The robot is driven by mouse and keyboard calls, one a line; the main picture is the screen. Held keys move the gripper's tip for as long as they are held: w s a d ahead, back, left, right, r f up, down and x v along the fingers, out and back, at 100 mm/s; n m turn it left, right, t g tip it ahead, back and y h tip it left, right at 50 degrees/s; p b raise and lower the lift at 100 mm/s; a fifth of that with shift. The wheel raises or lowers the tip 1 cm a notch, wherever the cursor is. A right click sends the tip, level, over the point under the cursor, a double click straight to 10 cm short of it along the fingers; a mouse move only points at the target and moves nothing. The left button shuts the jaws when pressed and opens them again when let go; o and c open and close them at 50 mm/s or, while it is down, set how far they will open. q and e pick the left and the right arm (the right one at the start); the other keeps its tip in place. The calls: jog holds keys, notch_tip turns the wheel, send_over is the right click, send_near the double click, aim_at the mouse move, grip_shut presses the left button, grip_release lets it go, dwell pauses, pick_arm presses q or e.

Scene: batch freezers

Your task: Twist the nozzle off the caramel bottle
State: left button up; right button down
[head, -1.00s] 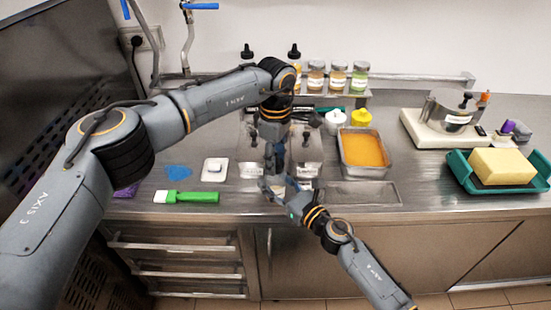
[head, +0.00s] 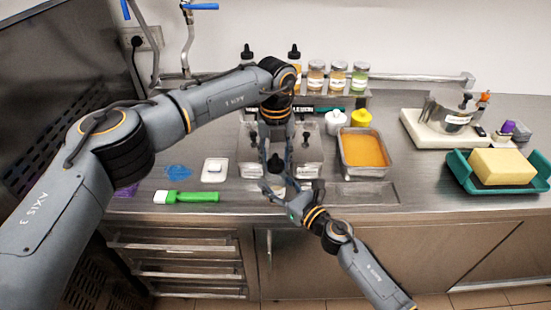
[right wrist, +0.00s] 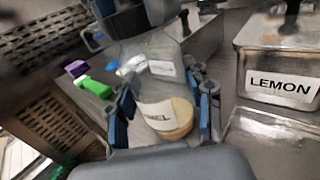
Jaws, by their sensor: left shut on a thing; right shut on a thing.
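In the head view only a pale part of the bottle (head: 278,183) shows; the rest is hidden by the fingers. The black nozzle (head: 275,163) sits between the fingertips of my left gripper (head: 275,158), which reaches down from above and is shut on it. Whether nozzle and bottle are still joined cannot be told.
Lidded steel containers (head: 312,150) stand right behind the grippers. An orange-filled pan (head: 387,167) is to the right. A green-handled brush (head: 192,197) and white square tile (head: 215,170) lie to the left. Several jars and black-nozzled bottles stand on the back rack (head: 330,93).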

aim_at(276, 154)
pick_arm(q)
jog(key=n, duration=0.6)
jog(key=shift+w, duration=0.1)
jog(key=n, duration=0.6)
jog(key=shift+r, duration=0.1)
jog(key=shift+r, duration=0.1)
jog(key=shift+r, duration=1)
jog(key=shift+r, duration=2)
pick_arm(e)
jog(key=shift+c, duration=2.3)
grip_release()
